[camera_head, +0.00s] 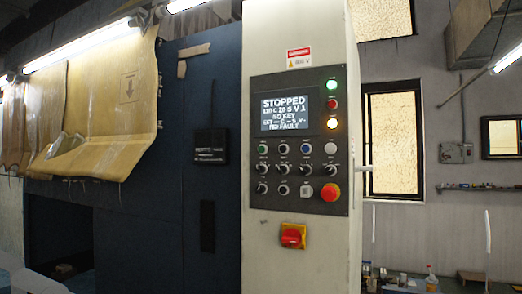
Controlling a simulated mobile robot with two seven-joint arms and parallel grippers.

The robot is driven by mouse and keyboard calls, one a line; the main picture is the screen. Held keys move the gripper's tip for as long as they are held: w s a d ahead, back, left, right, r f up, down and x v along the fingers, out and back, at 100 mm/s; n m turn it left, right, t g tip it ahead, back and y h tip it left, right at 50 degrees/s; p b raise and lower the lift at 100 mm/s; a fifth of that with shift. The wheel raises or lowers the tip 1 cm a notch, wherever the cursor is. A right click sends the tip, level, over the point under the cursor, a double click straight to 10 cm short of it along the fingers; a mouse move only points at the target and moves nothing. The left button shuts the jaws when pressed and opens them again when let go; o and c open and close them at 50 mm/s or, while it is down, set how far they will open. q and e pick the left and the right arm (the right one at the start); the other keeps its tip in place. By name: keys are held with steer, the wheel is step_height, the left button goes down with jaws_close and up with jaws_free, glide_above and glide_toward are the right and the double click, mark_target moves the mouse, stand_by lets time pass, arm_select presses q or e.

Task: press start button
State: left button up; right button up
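A dark control panel (257,95) is set in a pale upright cabinet (297,20). Its screen (289,113) reads "STOPPED", with "NO KEY" and "NO FAULT" on lower lines. A small green button (263,148) sits at the left end of the top row of controls. A blue button (305,148) and a white button (330,147) are further right in that row. The labels are too small to read, so I cannot confirm which is the start button. Neither of my grippers shows in this view.
A red mushroom button (330,192) is at the panel's lower right, below several knobs. Green (332,85), red (333,104) and amber (333,123) lamps are stacked above. A red-and-yellow rotary switch (292,236) is below the panel. Dark blue machine doors (213,90) stand left.

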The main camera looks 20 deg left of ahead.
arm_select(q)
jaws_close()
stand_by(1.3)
